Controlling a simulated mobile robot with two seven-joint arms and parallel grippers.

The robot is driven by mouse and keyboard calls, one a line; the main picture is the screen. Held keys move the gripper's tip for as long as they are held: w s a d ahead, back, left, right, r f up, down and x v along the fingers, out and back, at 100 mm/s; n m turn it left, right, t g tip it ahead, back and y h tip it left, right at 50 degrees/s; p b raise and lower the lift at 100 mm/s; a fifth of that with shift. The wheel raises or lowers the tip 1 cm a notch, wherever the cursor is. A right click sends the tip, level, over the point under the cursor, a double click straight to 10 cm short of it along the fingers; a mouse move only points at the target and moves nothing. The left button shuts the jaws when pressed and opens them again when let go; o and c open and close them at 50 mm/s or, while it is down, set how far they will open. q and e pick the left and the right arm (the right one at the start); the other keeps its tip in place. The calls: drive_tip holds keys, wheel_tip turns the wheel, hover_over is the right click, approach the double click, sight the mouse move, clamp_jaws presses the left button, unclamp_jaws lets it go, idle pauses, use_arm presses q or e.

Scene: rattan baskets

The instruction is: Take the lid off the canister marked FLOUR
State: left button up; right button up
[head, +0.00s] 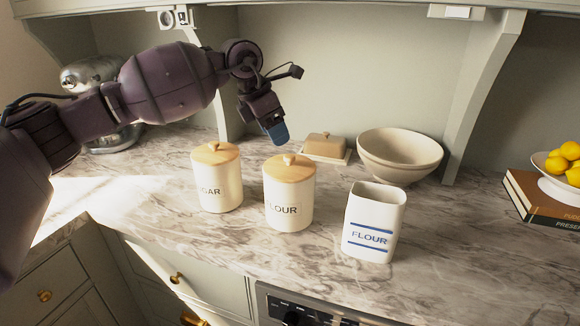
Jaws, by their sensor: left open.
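The cream canister marked FLOUR (287,212) stands upright on the marble counter, with its round wooden lid (289,172) and small knob seated on top. My left gripper (277,134) is open and empty. It points downward, above and slightly left of the lid, apart from it. One blue fingertip shows; the other finger is hidden behind it. A similar canister (217,188), its visible letters reading "GAR", stands to the left with its wooden lid on. A squarish white container (374,225) to the right also reads FLOUR, between blue stripes, and shows no lid. My right gripper is not in view.
A beige butter dish (326,146) and a large cream bowl (400,153) stand behind the canisters. A mixer (92,73) is at the back left. Books (530,200) and a lemon bowl are at the right. Counter (460,250) right of the white container is clear.

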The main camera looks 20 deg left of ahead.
sight(289, 156)
use_arm(q)
drive_tip(key=x, duration=0.7)
drive_tip(key=shift+d, duration=0.25)
drive_tip(key=c, duration=1)
